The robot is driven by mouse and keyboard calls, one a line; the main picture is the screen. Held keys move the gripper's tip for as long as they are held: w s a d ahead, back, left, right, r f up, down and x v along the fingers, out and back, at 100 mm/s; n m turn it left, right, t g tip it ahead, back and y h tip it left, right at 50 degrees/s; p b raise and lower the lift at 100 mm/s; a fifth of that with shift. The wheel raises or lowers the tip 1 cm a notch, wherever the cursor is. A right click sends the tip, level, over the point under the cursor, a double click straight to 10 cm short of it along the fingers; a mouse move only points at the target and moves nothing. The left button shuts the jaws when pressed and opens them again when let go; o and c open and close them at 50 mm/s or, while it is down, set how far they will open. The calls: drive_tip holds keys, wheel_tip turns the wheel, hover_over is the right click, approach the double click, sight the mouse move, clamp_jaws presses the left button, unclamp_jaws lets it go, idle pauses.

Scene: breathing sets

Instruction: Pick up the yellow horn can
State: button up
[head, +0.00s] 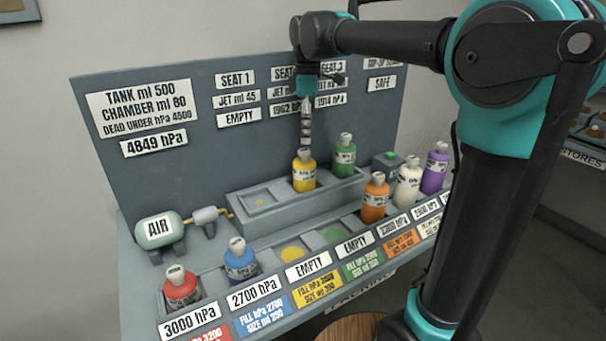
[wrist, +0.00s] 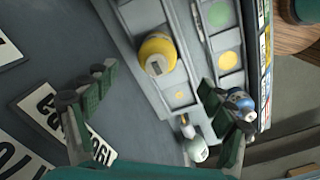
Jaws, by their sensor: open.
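The yellow horn can (head: 304,174) stands upright in the middle seat of the raised grey block (head: 250,222), with a pale cap on top. In the wrist view the yellow can (wrist: 158,58) is seen from above. My gripper (head: 306,132) hangs over the block, its fingers just above and partly behind the can's top in the head view. In the wrist view my gripper (wrist: 157,106) has its fingers wide apart. The can lies beyond their tips towards the top of that picture, not between them.
A green can (head: 344,156) stands close right of the yellow one. Orange (head: 375,199), white (head: 408,181) and purple (head: 435,168) cans stand at right. Red (head: 181,288) and blue (head: 240,260) cans stand front left. The panel (head: 200,175) rises behind. The block's left seat (head: 258,200) is empty.

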sight(307, 150)
wheel_tip(307, 150, down, 6)
drive_tip(key=shift+f, duration=0.15)
drive_tip(key=shift+w+a+f, duration=0.1)
drive_tip(key=shift+a+f, duration=0.15)
drive_tip(key=shift+f, duration=1.1)
drive_tip(key=shift+w+a+f, duration=0.1)
drive_tip(key=shift+a+f, duration=0.1)
drive_tip(key=shift+f, duration=1.15)
drive_tip(key=c, duration=1.4)
